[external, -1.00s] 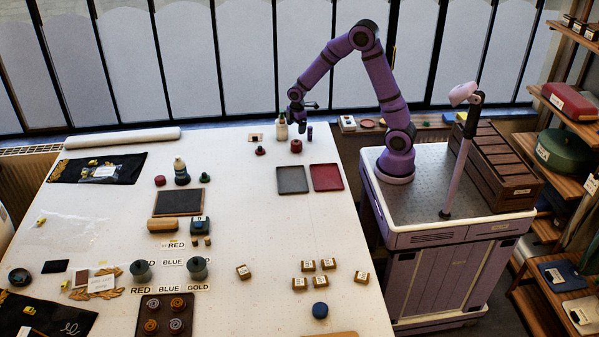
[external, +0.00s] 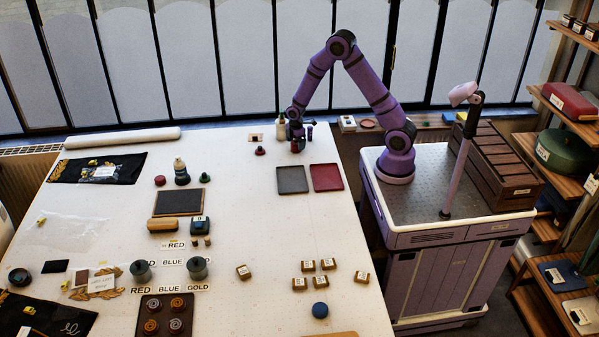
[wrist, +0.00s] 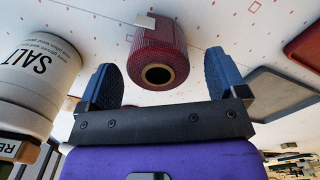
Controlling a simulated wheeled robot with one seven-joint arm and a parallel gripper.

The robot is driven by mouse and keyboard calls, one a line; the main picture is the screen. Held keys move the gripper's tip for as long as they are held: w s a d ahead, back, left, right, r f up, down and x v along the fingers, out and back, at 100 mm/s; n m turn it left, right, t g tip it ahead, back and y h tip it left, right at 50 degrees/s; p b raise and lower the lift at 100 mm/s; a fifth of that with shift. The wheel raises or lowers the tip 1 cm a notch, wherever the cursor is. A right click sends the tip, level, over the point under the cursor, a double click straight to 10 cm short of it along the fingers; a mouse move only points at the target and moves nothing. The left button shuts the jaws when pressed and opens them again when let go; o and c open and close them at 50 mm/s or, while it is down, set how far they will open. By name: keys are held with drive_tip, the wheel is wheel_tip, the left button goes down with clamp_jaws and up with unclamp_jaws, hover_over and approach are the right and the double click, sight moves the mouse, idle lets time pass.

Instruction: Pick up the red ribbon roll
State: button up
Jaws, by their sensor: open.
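The red ribbon roll (wrist: 157,38) shows in the wrist view, with its dark core hole facing the camera. It lies just beyond and between the two blue fingers of my gripper (wrist: 162,65). The fingers are open, one on each side, with gaps visible between them and the roll. In the external view my gripper (external: 297,133) points down at the back right of the white table, over the roll's place. There the roll (external: 296,148) is mostly hidden by the gripper.
A white container marked SALT (wrist: 38,62) stands close on the left in the wrist view. A grey tray (external: 291,180) and a red tray (external: 327,177) lie in front of the gripper. A small dark red item (external: 260,151) sits to its left.

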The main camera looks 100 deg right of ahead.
drive_tip(key=shift+d+f, duration=0.1)
drive_tip(key=shift+f, duration=1.3)
drive_tip(key=c, duration=1)
drive_tip(key=shift+r, duration=0.1)
drive_tip(key=shift+c, duration=0.2)
